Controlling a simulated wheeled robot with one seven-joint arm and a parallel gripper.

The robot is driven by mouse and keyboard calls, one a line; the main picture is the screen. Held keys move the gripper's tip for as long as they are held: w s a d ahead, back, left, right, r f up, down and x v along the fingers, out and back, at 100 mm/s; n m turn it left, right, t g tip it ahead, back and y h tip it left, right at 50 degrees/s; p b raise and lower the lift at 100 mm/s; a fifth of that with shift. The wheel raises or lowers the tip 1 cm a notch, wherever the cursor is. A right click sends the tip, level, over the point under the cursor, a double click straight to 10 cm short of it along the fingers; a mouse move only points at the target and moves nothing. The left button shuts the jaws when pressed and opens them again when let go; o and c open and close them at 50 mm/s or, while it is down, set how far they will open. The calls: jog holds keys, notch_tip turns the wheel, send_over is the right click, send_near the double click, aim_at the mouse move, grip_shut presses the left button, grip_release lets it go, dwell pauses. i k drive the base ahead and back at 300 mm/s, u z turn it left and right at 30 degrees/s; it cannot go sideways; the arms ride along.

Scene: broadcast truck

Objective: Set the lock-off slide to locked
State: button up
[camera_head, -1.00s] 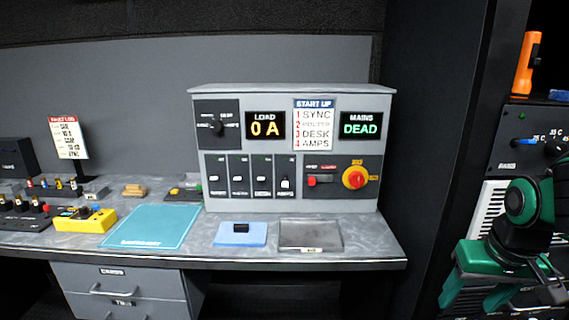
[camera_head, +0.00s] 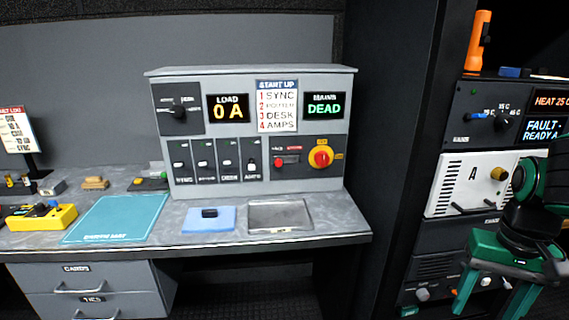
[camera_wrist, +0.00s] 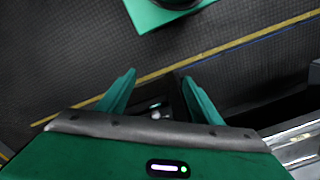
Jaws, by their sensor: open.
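The grey power panel (camera_head: 250,132) stands at the back of the desk. At its lower right are a small red-and-dark control (camera_head: 287,161) under a small label and a red rotary knob (camera_head: 320,158) on a yellow disc. The red-and-dark control may be the lock-off slide; its label and position are too small to read. My gripper (camera_head: 492,298) is at the lower right, well away from the panel, in front of the equipment rack. In the wrist view my gripper (camera_wrist: 158,76) is open and empty, pointing towards the floor.
On the desk lie a blue pad (camera_head: 209,226) with a black item, a grey tray (camera_head: 280,230), a teal mat (camera_head: 117,218) and a yellow box (camera_head: 42,224). The rack (camera_head: 480,140) stands right of a dark partition (camera_head: 385,150). A yellow line (camera_wrist: 230,46) crosses the floor.

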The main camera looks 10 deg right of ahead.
aim_at(279, 160)
jog(key=z, duration=0.75)
jog(key=k, duration=1.1)
jog(key=u, duration=0.95)
jog(key=i, duration=1)
